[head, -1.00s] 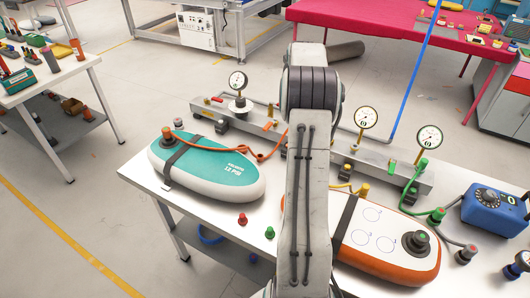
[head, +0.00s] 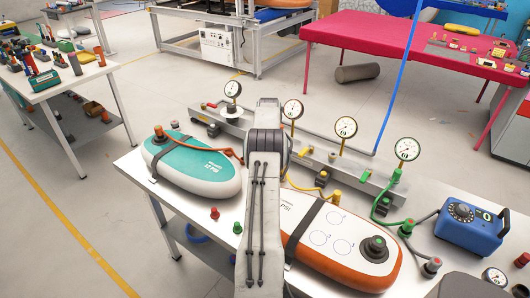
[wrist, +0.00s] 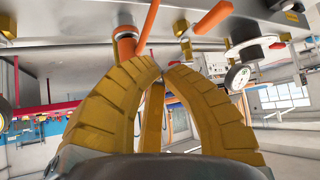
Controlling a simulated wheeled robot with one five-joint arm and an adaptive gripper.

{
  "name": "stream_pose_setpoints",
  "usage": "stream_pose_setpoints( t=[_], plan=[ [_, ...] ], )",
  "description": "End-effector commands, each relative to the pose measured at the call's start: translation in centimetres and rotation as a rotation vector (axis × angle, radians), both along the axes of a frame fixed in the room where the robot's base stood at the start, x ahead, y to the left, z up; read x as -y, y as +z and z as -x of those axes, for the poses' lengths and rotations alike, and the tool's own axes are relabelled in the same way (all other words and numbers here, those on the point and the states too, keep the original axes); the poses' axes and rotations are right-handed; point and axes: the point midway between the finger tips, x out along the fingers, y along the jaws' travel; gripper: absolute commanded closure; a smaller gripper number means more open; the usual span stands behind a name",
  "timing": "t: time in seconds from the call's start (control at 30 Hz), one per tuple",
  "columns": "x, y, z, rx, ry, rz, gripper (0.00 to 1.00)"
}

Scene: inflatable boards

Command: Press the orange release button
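I cannot make out the orange release button for certain. In the wrist view a short orange cylinder (wrist: 126,47) sits on a copper-coloured fitting at the grey metal rail, beyond my left fingertip. An orange bar (wrist: 212,17) is just to the right of it, with a thin orange hose between them. My gripper (wrist: 162,66) has yellow ribbed fingers with tips brought together, and nothing shows between them. In the head view my arm hides my gripper and part of the gauge rail (head: 323,164). An orange hose (head: 205,150) runs from the teal board (head: 195,172) toward that rail.
The white table (head: 205,213) carries the boards. An orange-edged board (head: 345,270) lies right of my arm. Gauges (head: 345,127) rise from the rail. A blue pump box (head: 468,230) stands at right. Red (head: 214,213) and green (head: 237,228) caps lie near the front edge.

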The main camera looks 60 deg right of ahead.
Motion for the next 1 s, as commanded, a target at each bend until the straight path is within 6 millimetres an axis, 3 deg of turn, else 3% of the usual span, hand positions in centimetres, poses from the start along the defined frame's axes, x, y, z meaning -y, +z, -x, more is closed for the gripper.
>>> stream_pose_setpoints(
  t=[0.53,1.0],
  plan=[
    [0.0,-0.5,0.0,0.000,0.000,0.000,1.00],
    [0.0,-4.6,0.0,0.000,0.000,-0.001,1.00]
  ],
)
